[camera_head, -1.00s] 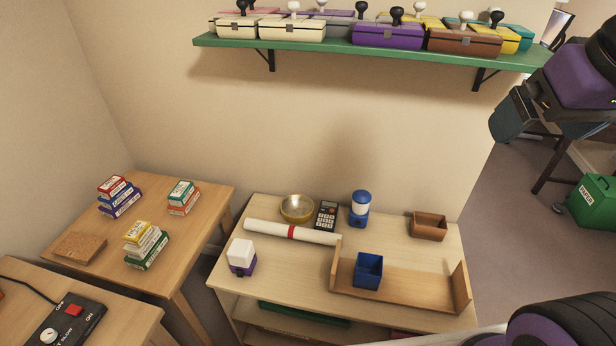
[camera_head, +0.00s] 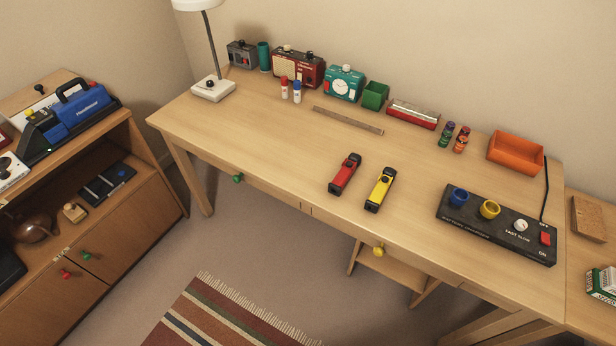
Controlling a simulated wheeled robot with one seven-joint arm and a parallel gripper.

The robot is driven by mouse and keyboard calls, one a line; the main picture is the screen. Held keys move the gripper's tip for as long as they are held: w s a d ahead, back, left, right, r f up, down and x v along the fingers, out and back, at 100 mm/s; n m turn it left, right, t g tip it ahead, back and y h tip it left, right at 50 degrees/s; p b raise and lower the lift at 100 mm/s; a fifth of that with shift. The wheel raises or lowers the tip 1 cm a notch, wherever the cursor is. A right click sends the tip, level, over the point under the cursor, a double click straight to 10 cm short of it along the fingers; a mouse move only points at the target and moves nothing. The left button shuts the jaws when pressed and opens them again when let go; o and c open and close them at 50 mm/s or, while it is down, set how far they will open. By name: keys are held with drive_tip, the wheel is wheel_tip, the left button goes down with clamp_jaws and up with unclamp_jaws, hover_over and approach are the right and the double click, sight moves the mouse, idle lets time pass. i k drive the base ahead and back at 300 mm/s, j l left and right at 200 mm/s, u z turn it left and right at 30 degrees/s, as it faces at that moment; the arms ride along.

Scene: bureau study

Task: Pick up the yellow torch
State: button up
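The yellow torch (camera_head: 381,189) lies on the wooden desk (camera_head: 260,140), near its front edge and right of the middle. It has a yellow body with black ends. A red torch (camera_head: 345,174) of similar shape lies just to its left, apart from it. My gripper is not in view now.
The desk around the torches is mostly clear.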

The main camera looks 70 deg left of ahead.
sight(372, 203)
drive_tip(key=u, duration=1.85)
drive_tip(key=z, duration=2.85)
drive_tip(key=u, duration=2.9)
drive_tip(key=i+l, duration=0.1)
drive_tip(key=i, duration=0.2)
